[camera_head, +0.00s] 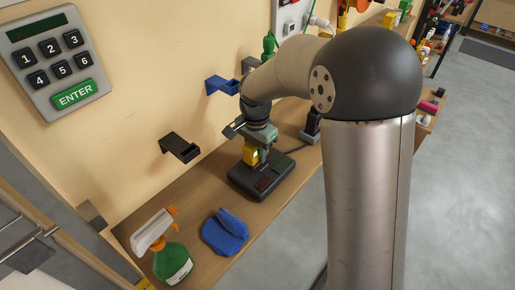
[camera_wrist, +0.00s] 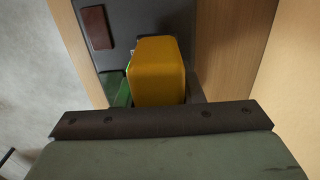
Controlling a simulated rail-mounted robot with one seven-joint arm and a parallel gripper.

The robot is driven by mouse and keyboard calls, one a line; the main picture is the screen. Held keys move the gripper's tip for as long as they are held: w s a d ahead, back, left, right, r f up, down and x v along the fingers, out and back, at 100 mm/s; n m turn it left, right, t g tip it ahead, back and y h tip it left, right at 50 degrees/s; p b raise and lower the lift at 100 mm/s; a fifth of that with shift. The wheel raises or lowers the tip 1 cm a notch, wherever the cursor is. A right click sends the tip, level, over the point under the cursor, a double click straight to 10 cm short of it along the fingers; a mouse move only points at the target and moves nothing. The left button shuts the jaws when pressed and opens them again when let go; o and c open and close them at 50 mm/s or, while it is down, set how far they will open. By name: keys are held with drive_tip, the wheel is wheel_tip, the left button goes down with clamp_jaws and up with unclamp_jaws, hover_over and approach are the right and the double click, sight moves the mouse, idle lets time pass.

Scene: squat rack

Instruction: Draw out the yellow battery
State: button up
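The yellow battery (camera_head: 250,154) stands on a dark charger base (camera_head: 244,183) on the wooden shelf in the head view. My gripper (camera_head: 259,148) is right over and beside the battery, pointing down. In the wrist view the battery (camera_wrist: 158,70) is a rounded yellow block just beyond the gripper's dark edge (camera_wrist: 160,119). The charger (camera_wrist: 118,50) shows behind it, with a dark red patch and a green patch at the battery's left. The battery's lower end and the fingertips are largely hidden, so I cannot tell whether the fingers touch it.
A black wall holder (camera_head: 180,148) and a blue wall holder (camera_head: 221,85) stick out near the gripper. A blue cloth (camera_head: 225,232) and a green spray bottle (camera_head: 171,260) are at the shelf's near end. A keypad (camera_head: 55,62) is on the wall.

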clamp_jaws()
drive_tip(key=shift+r+p, duration=0.45)
drive_tip(key=shift+r, duration=0.25)
drive_tip(key=shift+r+p, duration=3.05)
drive_tip(key=shift+r, duration=1.5)
